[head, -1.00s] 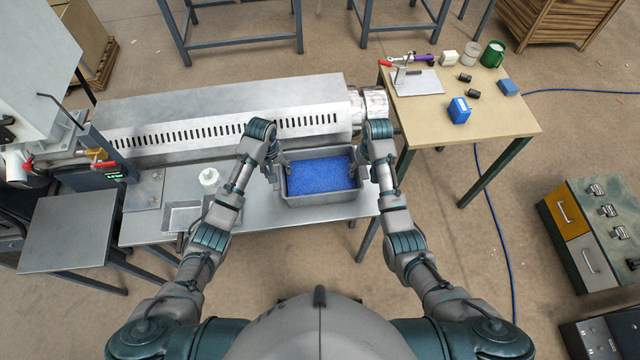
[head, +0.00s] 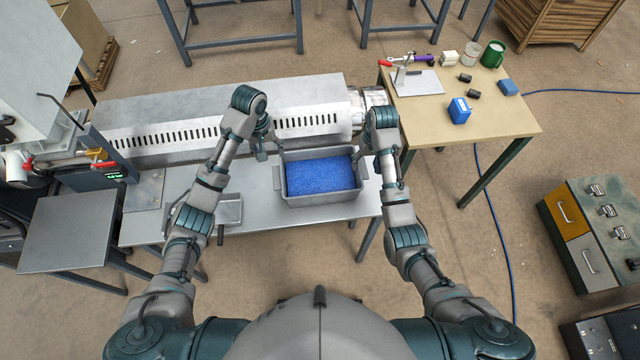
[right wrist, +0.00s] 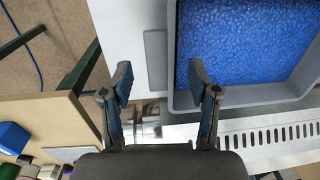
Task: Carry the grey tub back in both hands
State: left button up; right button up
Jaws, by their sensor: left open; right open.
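The grey tub (head: 322,198) stands on the metal bench, filled with blue pellets (head: 320,175). My left gripper (head: 261,153) points down to the left of the tub, open and apart from its left wall. My right gripper (head: 377,168) is at the tub's right side, partly hidden by its own arm. In the right wrist view my right gripper (right wrist: 160,76) is open. The tub's side lip (right wrist: 155,58) shows between its fingertips, with the tub's rim (right wrist: 240,96) beside it. I cannot tell whether a finger touches the lip.
A long slotted metal housing (head: 220,115) runs behind the tub. A shallow metal tray (head: 230,210) lies on the bench (head: 265,205), left of the tub.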

jog(key=shift+w+d+r, duration=0.1)
jog(key=shift+w+r, duration=0.15)
jog(key=shift+r, duration=0.6)
jog(key=shift+s+r, duration=0.15)
jog(key=shift+r, duration=0.1)
jog(key=shift+s, duration=0.1)
